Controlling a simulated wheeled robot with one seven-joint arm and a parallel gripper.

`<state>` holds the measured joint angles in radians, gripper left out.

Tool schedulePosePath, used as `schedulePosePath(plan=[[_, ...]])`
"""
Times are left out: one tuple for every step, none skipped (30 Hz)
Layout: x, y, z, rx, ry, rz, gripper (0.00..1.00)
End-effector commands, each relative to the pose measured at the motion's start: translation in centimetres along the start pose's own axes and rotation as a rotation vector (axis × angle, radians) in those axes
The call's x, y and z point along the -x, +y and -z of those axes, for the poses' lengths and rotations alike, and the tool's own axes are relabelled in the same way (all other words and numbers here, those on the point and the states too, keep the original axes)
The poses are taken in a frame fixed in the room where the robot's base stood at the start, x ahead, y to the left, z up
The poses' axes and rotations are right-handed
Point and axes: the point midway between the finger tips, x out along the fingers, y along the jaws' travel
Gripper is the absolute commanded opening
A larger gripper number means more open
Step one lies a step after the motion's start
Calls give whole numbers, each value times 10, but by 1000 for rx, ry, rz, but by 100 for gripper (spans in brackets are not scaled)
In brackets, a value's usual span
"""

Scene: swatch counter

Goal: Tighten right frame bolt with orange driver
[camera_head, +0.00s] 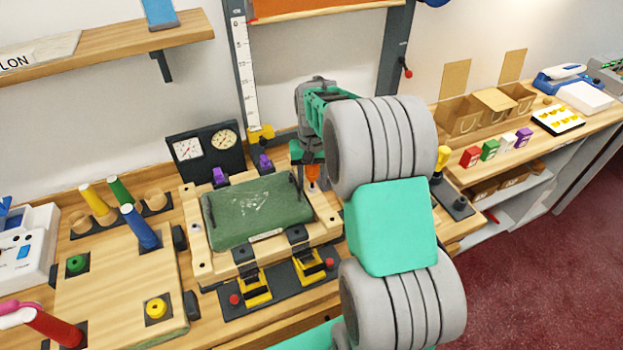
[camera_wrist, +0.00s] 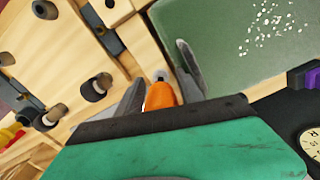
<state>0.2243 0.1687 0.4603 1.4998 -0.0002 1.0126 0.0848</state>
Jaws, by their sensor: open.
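The orange driver (camera_head: 312,173) stands roughly upright over the right bar of the wooden frame (camera_head: 328,222), which surrounds a green panel (camera_head: 240,212). In the wrist view the driver's orange handle (camera_wrist: 160,97) is between the two grey fingers of my gripper (camera_wrist: 160,84). The fingers are open, with a gap visible on the right side of the handle. My gripper (camera_head: 310,163) is above the frame's right side, partly hidden by my arm. A small grey round part shows just beyond the handle in the wrist view. I cannot tell whether the driver's tip sits in the right bolt.
A wooden block (camera_head: 120,290) with yellow, green and blue handles is at left. A dial gauge box (camera_head: 205,152) stands behind. My arm covers the area right of the frame.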

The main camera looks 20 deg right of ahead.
Motion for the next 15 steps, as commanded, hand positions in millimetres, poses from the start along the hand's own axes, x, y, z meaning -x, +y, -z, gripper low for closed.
schedulePosePath(plan=[[0,1,1,90,0,0,44],[0,2,1,154,0,0,44],[0,2,1,238,0,0,44],[0,3,2,300,0,0,44],[0,3,2,363,0,0,44],[0,4,2,446,0,0,44],[0,4,2,508,0,0,44],[0,5,3,570,0,0,44],[0,6,3,654,0,0,44],[0,6,3,717,0,0,44],[0,6,4,779,0,0,44],[0,7,4,862,0,0,44],[0,8,4,924,0,0,44],[0,8,5,983,0,0,44],[0,9,5,1053,0,0,44]])
